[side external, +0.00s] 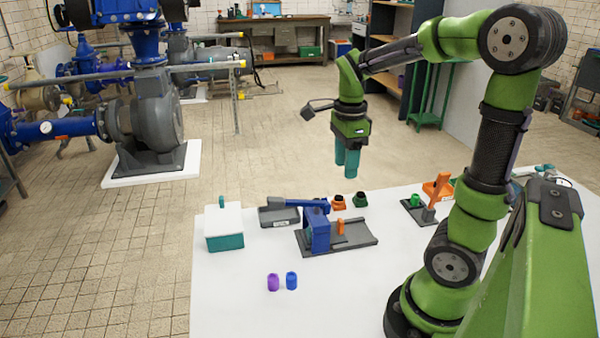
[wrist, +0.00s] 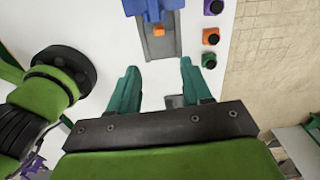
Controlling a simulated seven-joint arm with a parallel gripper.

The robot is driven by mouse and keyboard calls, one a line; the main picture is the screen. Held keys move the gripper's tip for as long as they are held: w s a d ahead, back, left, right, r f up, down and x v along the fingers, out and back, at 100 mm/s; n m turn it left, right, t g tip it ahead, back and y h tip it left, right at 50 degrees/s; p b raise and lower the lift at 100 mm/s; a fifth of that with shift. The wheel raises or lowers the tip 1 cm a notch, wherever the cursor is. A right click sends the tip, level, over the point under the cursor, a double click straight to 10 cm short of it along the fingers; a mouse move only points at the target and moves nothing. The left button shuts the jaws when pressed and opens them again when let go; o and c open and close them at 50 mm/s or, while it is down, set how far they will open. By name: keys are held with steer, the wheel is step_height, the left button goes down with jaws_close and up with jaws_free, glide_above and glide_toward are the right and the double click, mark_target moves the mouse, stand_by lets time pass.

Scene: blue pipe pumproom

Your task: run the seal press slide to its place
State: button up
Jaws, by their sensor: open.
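The seal press stands on the white table, with a blue body and lever arm (side external: 318,230) on a dark grey base (side external: 362,238). A small orange block (side external: 341,227), apparently the slide's knob, stands on the base just right of the blue body. In the wrist view the orange block (wrist: 158,30) lies on the grey base (wrist: 162,48), close to the blue body (wrist: 150,9). My gripper (side external: 347,170) hangs above the table, fingers down. Its teal fingers (wrist: 158,72) are apart with nothing between them, clear of the press.
A white-and-teal box (side external: 224,230) and grey tray (side external: 279,217) stand left of the press. Orange (side external: 339,203) and green (side external: 360,200) dark-topped pieces are behind it. An orange-and-grey fixture (side external: 434,192) stands right.

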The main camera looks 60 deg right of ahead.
mark_target(341, 219)
step_height(341, 219, down, 17)
stand_by(0.5)
steer(key=shift+c, duration=0.2)
jaws_close()
